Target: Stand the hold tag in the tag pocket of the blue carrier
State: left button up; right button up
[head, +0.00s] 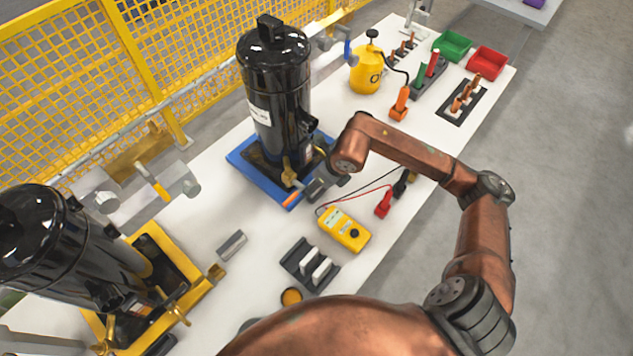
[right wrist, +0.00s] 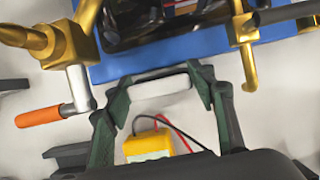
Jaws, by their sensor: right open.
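The blue carrier (head: 246,172) holds a black compressor (head: 276,80) in the middle of the head view. Its blue edge (right wrist: 190,48) crosses the top of the right wrist view. My right gripper (head: 322,187) is at the carrier's near right side. In the wrist view its open green-lined fingers (right wrist: 158,98) are either side of a white bar-like piece (right wrist: 160,86), apparently the hold tag, close to the blue edge. I cannot tell whether it stands in the tag pocket; the pocket is not clearly visible. My left gripper is not in view.
A black rack (head: 294,262) with white tags and a yellow meter (head: 344,230) with leads lie near my right arm. An orange-handled valve (right wrist: 48,116) and brass fittings (right wrist: 245,40) flank the gripper. A yellow carrier (head: 190,268) is at lower left; fencing runs behind.

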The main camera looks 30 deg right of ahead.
jog(key=shift+r, duration=0.1)
jog(key=shift+r+p, duration=2.05)
jog(key=shift+r, duration=1.4)
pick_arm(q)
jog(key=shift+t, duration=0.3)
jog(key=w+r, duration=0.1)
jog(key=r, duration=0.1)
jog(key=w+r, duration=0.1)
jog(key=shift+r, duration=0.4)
